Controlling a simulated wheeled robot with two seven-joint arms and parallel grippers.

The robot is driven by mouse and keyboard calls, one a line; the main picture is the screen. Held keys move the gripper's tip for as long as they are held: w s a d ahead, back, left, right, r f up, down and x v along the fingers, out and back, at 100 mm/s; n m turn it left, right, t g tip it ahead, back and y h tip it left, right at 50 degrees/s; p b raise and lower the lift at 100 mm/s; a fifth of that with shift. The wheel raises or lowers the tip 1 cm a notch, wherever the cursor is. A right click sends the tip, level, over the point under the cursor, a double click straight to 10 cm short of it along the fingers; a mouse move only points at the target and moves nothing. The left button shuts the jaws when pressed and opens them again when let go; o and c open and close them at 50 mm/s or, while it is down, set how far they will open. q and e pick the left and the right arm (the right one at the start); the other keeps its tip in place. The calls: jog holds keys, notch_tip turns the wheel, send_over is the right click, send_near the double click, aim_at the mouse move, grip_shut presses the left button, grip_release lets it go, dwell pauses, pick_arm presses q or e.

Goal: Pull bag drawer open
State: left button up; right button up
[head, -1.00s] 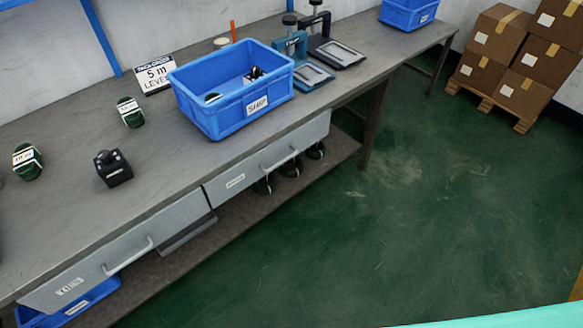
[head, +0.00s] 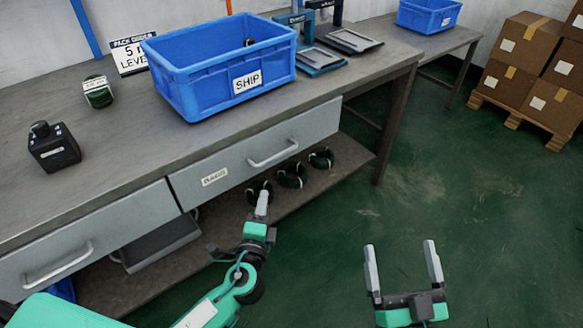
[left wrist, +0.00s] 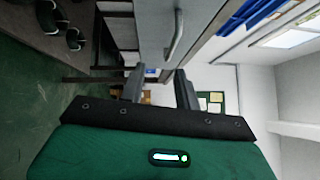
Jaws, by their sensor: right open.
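The drawer (head: 240,170) with a small white label, which seems to read BAGS, sits under the bench top. Its front looks flush with the bench. Its bar handle (head: 273,154) is on the right part of the front, and it also shows in the left wrist view (left wrist: 176,34). My left gripper (head: 262,204) is below the drawer front, apart from the handle. The left wrist view shows its two fingers (left wrist: 160,88) spread with nothing between them. My right gripper (head: 403,266) is open and empty over the floor, to the right of the drawer.
A second drawer (head: 90,245) with a handle is at the left. Several dark coils (head: 290,174) lie on the lower shelf. A blue SHIP bin (head: 205,95) and a black device (head: 54,150) stand on the bench. The green floor (head: 480,220) is clear.

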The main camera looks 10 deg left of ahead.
aim_at(274, 156)
pick_arm(q)
jog(key=shift+t, duration=0.3)
jog(key=w+r, duration=0.1)
jog(key=w, duration=0.3)
jog(key=w+r, duration=0.1)
jog(key=w, duration=0.3)
jog(key=w+r, duration=0.1)
jog(key=w, duration=0.4)
jog(key=shift+a+r, duration=0.15)
jog(key=shift+a, duration=0.25)
jog(key=shift+w, duration=0.3)
pick_arm(e)
jog(key=r, duration=0.2)
jog(key=d+r+t, duration=0.1)
jog(key=shift+s, duration=0.35)
pick_arm(q)
jog(key=shift+c, duration=0.3)
grip_shut()
pick_arm(e)
jog(key=shift+f, duration=0.1)
